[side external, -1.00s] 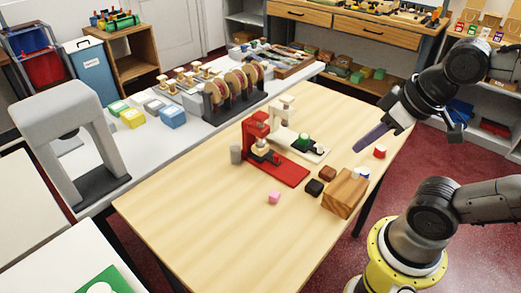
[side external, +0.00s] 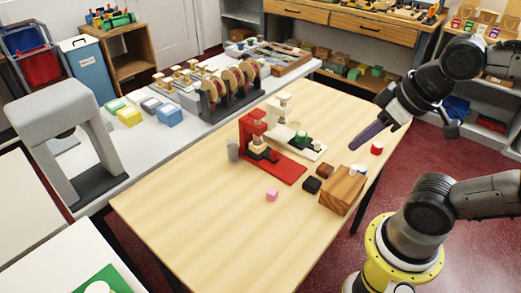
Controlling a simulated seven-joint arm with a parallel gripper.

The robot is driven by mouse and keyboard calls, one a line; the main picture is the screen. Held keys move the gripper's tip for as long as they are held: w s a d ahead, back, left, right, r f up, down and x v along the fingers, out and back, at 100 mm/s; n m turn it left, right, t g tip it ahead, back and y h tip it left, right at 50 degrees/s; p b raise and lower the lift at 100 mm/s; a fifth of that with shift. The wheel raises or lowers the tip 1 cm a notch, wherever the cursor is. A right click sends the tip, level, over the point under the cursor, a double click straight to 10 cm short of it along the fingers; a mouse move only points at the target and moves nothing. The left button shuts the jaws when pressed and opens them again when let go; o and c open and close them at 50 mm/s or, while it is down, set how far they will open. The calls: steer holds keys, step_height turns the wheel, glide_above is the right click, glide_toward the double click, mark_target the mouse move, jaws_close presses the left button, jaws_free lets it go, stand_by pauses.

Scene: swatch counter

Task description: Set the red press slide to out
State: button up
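The red press (side external: 246,133) stands upright near the middle of the wooden table, with its flat red base (side external: 286,173) reaching toward the lower right. A small dark part with a pale piece above it (side external: 258,149) sits under its head; the slide's exact position is too small to tell. My gripper (side external: 388,122) is in the air to the right of the press, well apart from it. A long purple piece (side external: 368,136) extends from it toward the lower left; I cannot tell whether it is held or part of the gripper.
A white press (side external: 283,105) with a green-topped piece (side external: 301,137) stands just behind the red one. A wooden block (side external: 341,192), dark blocks (side external: 311,185), a pink cube (side external: 272,194), a grey cylinder (side external: 233,150) and a red cylinder (side external: 377,148) stand around. The table's front is clear.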

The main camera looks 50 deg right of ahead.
steer(key=shift+o, duration=1.2)
steer(key=shift+w+r+n, duration=0.1)
steer(key=shift+r+n, duration=0.2)
steer(key=o, duration=0.4)
steer(key=shift+n, duration=0.4)
steer(key=w+r, duration=0.3)
steer(key=shift+w+d, duration=0.1)
steer(key=shift+c, duration=0.2)
steer(key=g, duration=0.6)
glide_above(274, 152)
step_height(274, 152, down, 14)
step_height(274, 152, down, 13)
steer(key=shift+f, duration=0.1)
jaws_close()
